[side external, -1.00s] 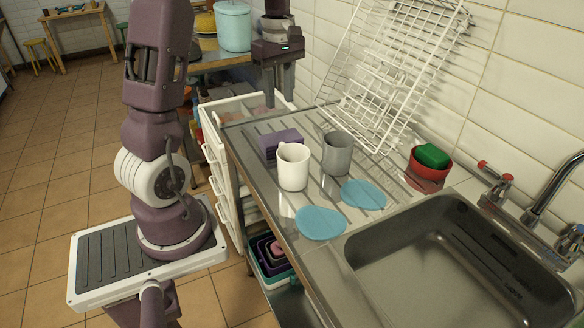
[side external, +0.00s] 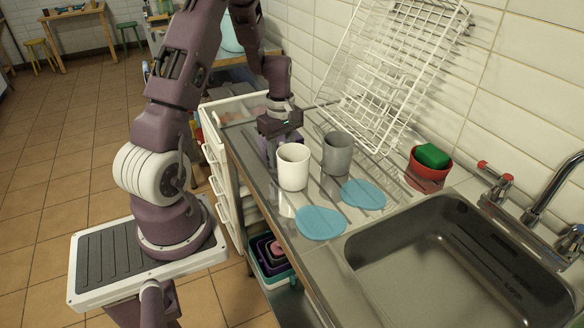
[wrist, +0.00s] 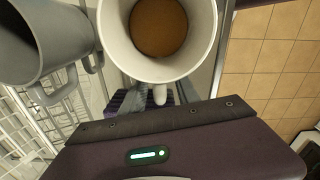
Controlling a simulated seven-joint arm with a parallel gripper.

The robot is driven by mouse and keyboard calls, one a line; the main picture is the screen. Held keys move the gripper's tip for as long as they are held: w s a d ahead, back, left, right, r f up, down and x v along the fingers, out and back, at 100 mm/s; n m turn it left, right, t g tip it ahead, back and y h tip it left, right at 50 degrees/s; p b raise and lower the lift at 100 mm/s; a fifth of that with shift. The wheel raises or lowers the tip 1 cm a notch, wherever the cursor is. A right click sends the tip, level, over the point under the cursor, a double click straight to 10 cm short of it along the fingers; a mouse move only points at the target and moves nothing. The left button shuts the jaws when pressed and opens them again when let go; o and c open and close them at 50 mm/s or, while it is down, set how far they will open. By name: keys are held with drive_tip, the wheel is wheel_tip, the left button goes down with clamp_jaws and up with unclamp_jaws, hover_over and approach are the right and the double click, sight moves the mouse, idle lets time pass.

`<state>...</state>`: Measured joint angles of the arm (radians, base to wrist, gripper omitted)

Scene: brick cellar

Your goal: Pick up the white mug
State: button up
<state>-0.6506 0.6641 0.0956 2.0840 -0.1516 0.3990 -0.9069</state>
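The white mug (side external: 293,168) stands upright on the metal drainboard, in front of my gripper in the side view. In the wrist view the white mug (wrist: 200,50) is at the top centre with brown inside, and its handle points toward my gripper. In the wrist view grey finger parts show apart on either side of the handle (wrist: 160,95), with nothing visibly gripped.
A grey mug (side external: 338,153) stands close to the right. Two blue discs (side external: 321,222) lie in front. A white wire rack (side external: 385,75) leans on the wall behind. A red pot (side external: 427,172) with a green sponge and the sink (side external: 460,260) are farther right.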

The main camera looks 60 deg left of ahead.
clamp_jaws()
idle(1.3)
